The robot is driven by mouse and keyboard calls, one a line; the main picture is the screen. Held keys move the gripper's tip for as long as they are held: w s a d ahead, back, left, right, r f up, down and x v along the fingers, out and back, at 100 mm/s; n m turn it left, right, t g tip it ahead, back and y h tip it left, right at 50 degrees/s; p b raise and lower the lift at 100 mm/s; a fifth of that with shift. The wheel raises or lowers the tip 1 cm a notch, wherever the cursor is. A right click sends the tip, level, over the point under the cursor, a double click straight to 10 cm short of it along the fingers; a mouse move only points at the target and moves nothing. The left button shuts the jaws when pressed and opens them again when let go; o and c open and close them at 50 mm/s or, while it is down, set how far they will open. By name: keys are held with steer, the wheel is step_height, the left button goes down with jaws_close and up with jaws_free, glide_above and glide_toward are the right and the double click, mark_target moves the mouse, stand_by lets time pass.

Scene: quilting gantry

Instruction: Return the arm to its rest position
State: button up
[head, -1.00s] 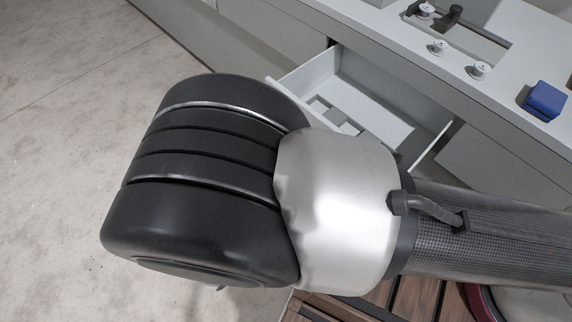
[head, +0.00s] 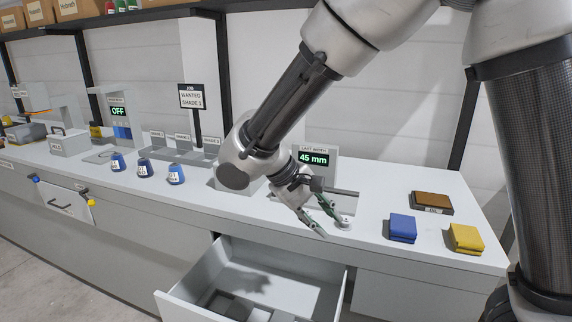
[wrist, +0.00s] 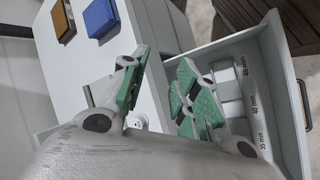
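My gripper (head: 322,217) hangs over the front edge of the counter in the head view, on the right side of the open drawer (head: 185,300). In the wrist view its two green-padded fingers (wrist: 160,85) stand apart with nothing between them. My arm reaches down to it from the upper right. The open drawer also shows in the wrist view (wrist: 291,95), with pale blocks and size labels inside.
A blue block (head: 402,228), a yellow block (head: 465,239) and a brown-topped pad (head: 432,202) lie at the counter's right. A display (head: 314,157) reads 45 mm. A small white piece (head: 346,221) sits beside my gripper.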

steer(key=s+d+r+m+y, duration=0.1)
steer(key=d+r, duration=0.1)
steer(key=d, duration=0.3)
steer(key=d+r+m+g+y, duration=0.1)
steer(key=d+r+y, duration=0.15)
steer(key=d, duration=0.35)
steer(key=s+d+r+m, duration=0.1)
steer(key=d+r, duration=0.2)
steer(key=d, duration=0.2)
steer(key=s+d+r+m+t+y, duration=0.2)
steer(key=s+d+r+t+y, duration=0.1)
steer(key=s+d, duration=0.8)
steer(key=shift+d+m+t, duration=0.4)
steer(key=shift+d+t, duration=0.1)
steer(key=shift+d, duration=0.3)
